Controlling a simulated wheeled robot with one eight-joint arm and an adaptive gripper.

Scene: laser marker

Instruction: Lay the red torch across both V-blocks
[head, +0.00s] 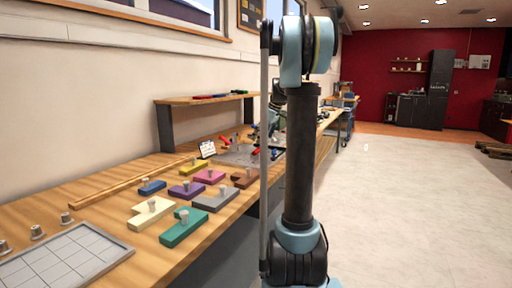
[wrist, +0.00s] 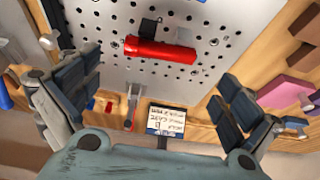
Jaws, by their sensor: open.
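The red torch (wrist: 165,51) lies on the grey perforated plate (wrist: 225,15) in the wrist view. A small black block (wrist: 149,27) stands beside it, touching or nearly so. I cannot clearly make out two V-blocks; small grey metal pieces show near both ends of the torch. My gripper (wrist: 158,95) is open and empty, its dark fingers wide apart on either side of the picture, with the torch beyond the gap between them. In the head view the plate (head: 236,157) carries small red items, and my arm partly hides that area and the gripper.
A small printed card (wrist: 167,120) stands at the plate's edge, also in the head view (head: 207,148). Coloured blocks, such as teal (head: 184,228), cream (head: 150,212) and purple (head: 186,190), lie nearer on the bench. A raised shelf (head: 205,98) stands along the wall.

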